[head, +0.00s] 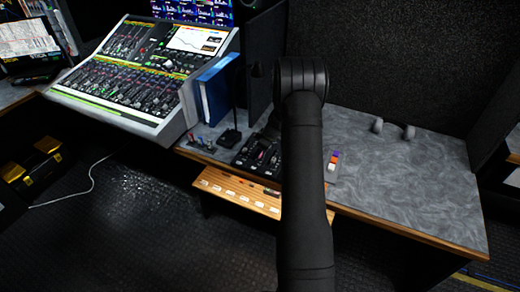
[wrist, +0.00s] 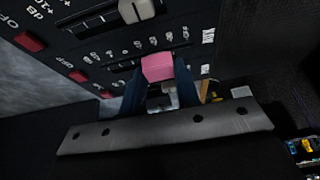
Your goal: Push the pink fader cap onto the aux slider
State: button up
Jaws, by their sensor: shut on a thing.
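The pink fader cap (wrist: 157,68) is between the fingers of my gripper (wrist: 159,84) in the wrist view. The gripper is shut on it. The cap is close to the face of the dark fader panel (wrist: 100,45), over or beside a slider slot with printed dB marks. I cannot tell if the cap touches the panel or sits on a stem; the cap and fingers hide that spot. In the head view the panel (head: 262,153) stands on the grey desk, partly behind my arm. My gripper and the pink cap are hidden there.
A pale fader cap (wrist: 136,10) and red buttons (wrist: 30,42) are near the gripper on the panel. A wooden tray (head: 222,191) with small pale pieces is in front. The desk's right is mostly clear.

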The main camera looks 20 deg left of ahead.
jog(key=shift+f, duration=0.35)
jog(key=o, duration=1)
jog(key=v, duration=1.7)
jog(key=shift+r, duration=0.25)
jog(key=x, duration=1.7)
jog(key=shift+f, duration=0.2)
jog(key=shift+r, duration=0.2)
